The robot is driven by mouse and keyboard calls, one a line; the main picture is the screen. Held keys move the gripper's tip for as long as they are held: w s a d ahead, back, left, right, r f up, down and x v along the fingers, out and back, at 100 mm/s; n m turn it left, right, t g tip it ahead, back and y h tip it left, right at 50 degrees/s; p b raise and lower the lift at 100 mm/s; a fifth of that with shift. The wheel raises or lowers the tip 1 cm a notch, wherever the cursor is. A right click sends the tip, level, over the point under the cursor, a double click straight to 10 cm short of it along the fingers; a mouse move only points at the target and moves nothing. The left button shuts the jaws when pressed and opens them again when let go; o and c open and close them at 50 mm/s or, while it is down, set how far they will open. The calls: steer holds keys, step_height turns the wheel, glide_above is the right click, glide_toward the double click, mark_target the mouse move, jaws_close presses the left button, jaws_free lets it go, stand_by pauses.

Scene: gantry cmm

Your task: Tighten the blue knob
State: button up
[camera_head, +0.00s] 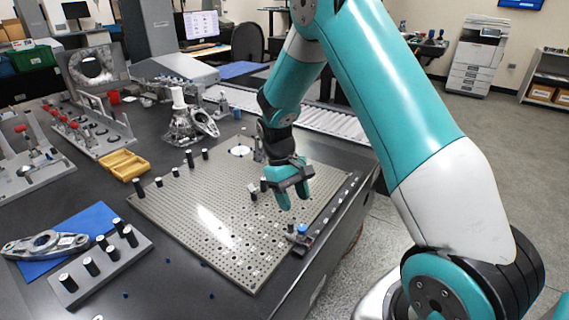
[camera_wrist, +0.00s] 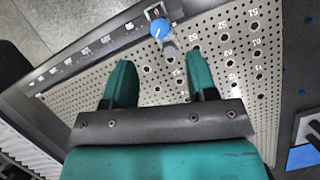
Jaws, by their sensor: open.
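The blue knob (camera_head: 302,229) sits on a small dark clamp fixture at the right front edge of the perforated plate (camera_head: 215,215). It also shows in the wrist view (camera_wrist: 160,28), near the top centre, beyond the fingertips and roughly between them. My gripper (camera_head: 286,200) is above the plate, up and left of the knob in the head view. Its two teal fingers (camera_wrist: 160,75) are spread apart with nothing between them. The gripper is apart from the knob. A small metal forked piece (camera_wrist: 168,46) is beside the knob.
A rail with numbered marks (camera_wrist: 85,52) runs along the plate's edge by the knob. A yellow tray (camera_head: 124,165), a metal part on a blue mat (camera_head: 45,244) and a pin block (camera_head: 100,268) lie to the left.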

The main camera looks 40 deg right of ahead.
steer(key=v, duration=1)
steer(key=shift+r, duration=0.15)
steer(key=shift+w+a, duration=0.1)
